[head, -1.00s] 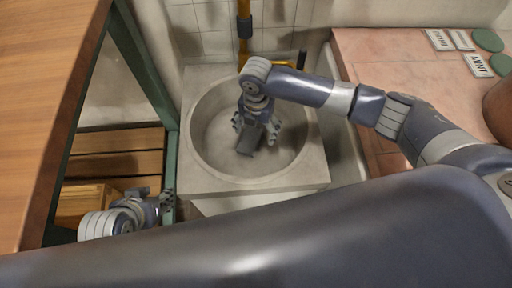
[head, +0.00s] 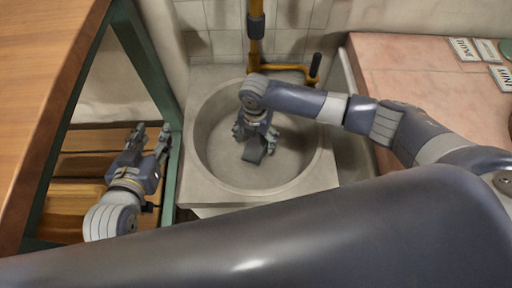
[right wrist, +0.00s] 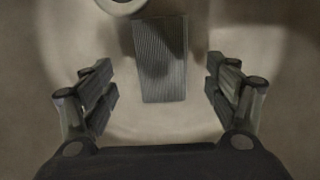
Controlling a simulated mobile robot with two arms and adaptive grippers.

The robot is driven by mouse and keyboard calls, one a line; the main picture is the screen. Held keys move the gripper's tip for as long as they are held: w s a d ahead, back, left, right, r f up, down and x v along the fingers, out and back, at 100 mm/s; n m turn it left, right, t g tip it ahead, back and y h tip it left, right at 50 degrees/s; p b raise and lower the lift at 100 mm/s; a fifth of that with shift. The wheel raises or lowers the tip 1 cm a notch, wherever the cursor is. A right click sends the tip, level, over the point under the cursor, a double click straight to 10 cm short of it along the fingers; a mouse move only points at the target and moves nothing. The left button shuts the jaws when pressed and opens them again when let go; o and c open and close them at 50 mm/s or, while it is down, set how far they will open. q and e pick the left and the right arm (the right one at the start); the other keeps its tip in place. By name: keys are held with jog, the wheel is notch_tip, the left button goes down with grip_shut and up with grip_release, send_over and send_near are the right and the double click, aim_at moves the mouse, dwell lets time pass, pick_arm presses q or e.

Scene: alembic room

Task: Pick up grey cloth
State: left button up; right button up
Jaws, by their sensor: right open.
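The grey cloth (head: 254,151) is a dark grey, ribbed rectangular piece in the round stone basin (head: 210,165). In the right wrist view the cloth (right wrist: 162,62) lies between the spread fingers, nearer the top, with clear gaps on both sides. My right gripper (head: 254,138) points down into the basin; in its wrist view the gripper (right wrist: 160,88) is open and empty. In the head view it partly hides the cloth. My left gripper (head: 152,136) is at the left, over wooden slats, with its fingers apart and nothing between them.
A yellow pipe (head: 255,45) with a black-handled branch stands behind the basin. A wooden tabletop (head: 40,80) and green frame (head: 150,75) are at left. A pink tiled counter (head: 410,70) with labels is at right. A pale round object (right wrist: 122,5) shows above the cloth.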

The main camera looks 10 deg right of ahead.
aim_at(256, 146)
notch_tip(256, 146, down, 4)
jog(key=shift+s+r+b, duration=0.1)
jog(key=shift+r+b, duration=0.15)
jog(key=shift+b, duration=0.45)
jog(key=shift+f, duration=0.1)
pick_arm(q)
notch_tip(256, 146, up, 8)
jog(key=w+d+t+h, duration=0.1)
jog(key=w+t, duration=0.1)
jog(key=t, duration=0.2)
jog(key=shift+w+d+f, duration=0.25)
jog(key=shift+w+d, duration=0.15)
pick_arm(e)
jog(key=c, duration=1.2)
jog(key=shift+r, duration=0.25)
notch_tip(256, 146, up, 5)
jog(key=shift+f+p, duration=0.1)
jog(key=shift+p, duration=1.05)
pick_arm(q)
jog(key=s+a+f+g+y, duration=0.1)
jog(key=s+a+f+g, duration=0.1)
jog(key=s+f+g, duration=0.3)
jog(key=s+a+f+g+y+p, duration=0.1)
jog(key=s+a+f+g, duration=0.2)
jog(key=f, duration=0.6)
jog(key=shift+s+f+g+y+p, duration=0.35)
jog(key=shift+s+g, duration=0.65)
jog(key=shift+s, duration=0.6)
pick_arm(e)
jog(key=shift+r, duration=2.35)
